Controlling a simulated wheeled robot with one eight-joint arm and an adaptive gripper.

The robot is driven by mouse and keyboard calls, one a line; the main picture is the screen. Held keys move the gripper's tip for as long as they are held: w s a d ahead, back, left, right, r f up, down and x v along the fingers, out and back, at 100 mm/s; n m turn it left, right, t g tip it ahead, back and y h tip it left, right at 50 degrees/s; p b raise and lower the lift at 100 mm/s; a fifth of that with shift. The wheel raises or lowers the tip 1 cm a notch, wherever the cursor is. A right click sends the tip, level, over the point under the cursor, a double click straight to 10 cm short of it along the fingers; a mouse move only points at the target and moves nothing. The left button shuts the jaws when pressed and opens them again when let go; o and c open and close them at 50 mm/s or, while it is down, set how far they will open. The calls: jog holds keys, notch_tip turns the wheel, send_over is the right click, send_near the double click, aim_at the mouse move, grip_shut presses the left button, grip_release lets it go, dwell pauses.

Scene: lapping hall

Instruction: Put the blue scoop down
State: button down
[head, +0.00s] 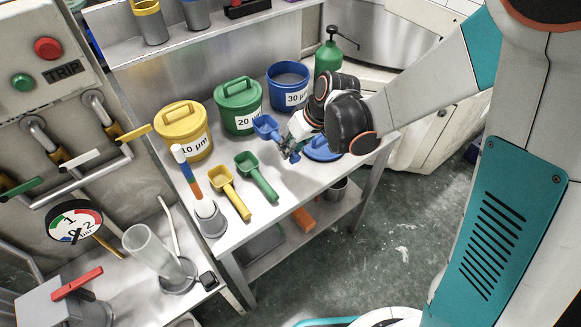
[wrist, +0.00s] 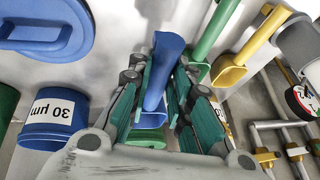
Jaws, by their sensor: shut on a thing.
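The blue scoop (head: 266,126) is at my gripper, over the right part of the metal table (head: 277,207), in front of the blue 30 µm bucket (head: 289,82). My gripper (head: 290,151) is shut on its handle. In the wrist view the blue scoop (wrist: 166,62) stands between the two green finger pads of my gripper (wrist: 160,82). Its bowl is partly hidden there by the fingers. I cannot tell whether the scoop touches the table.
A blue lid (head: 320,152) lies right of my gripper. A green scoop (head: 257,174) and a yellow scoop (head: 229,187) lie to the left. Lidded green (head: 239,108) and yellow (head: 184,133) buckets stand behind. The front table strip near the green scoop is clear.

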notch_tip(320, 180, down, 8)
jog(key=b, duration=0.2)
jog(key=shift+f+b, duration=0.15)
jog(key=shift+b, duration=0.15)
jog(key=shift+f, duration=0.1)
jog(key=c, duration=1.5)
grip_release()
jog(key=shift+o, duration=0.2)
jog(key=s+d+r+m+t+h+p, duration=0.1)
jog(key=s+d+r, duration=0.25)
jog(key=r, duration=0.35)
jog(key=s+d+r+m+p, duration=0.1)
jog(key=s+d+r+p, duration=0.2)
jog(key=r, duration=0.5)
jog(key=s+d+r+m+t+h, duration=0.1)
jog(key=s+d+r, duration=0.2)
jog(key=d+r, duration=0.3)
jog(key=s+d+r+m+t+h, duration=0.2)
jog(key=s+d+r, duration=0.3)
jog(key=s, duration=0.4)
jog(key=shift+r+m, duration=0.25)
jog(key=shift+m, duration=0.45)
